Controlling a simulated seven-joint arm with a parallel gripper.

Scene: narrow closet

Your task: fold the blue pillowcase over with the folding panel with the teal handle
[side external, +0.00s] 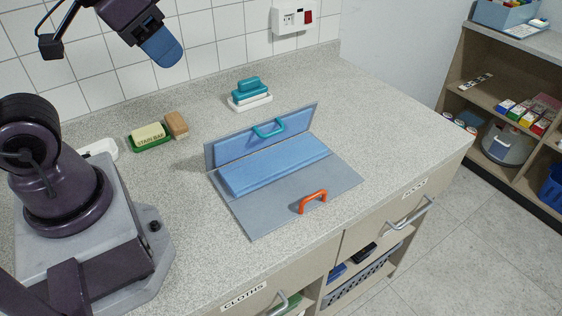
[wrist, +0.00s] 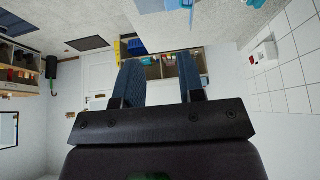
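The blue pillowcase (side external: 280,168) lies as a flat, layered strip along the back half of a grey folding board on the counter. The folding panel (side external: 212,158) with the teal handle (side external: 267,128) stands raised along the board's back edge, behind the pillowcase. Its near face is mostly blue; I cannot tell whether that is cloth. The grey front panel (side external: 262,212) lies flat and bare, with an orange handle (side external: 312,201). My gripper (side external: 163,50) is high at upper left, well away from the board. Its blue fingers (wrist: 159,65) are apart and empty in the wrist view.
A soap bar on a green dish (side external: 150,137), a brown block (side external: 177,124) and a teal brush on a white tray (side external: 250,93) stand behind the board. A wall socket (side external: 293,18) is above. The counter right of the board is clear.

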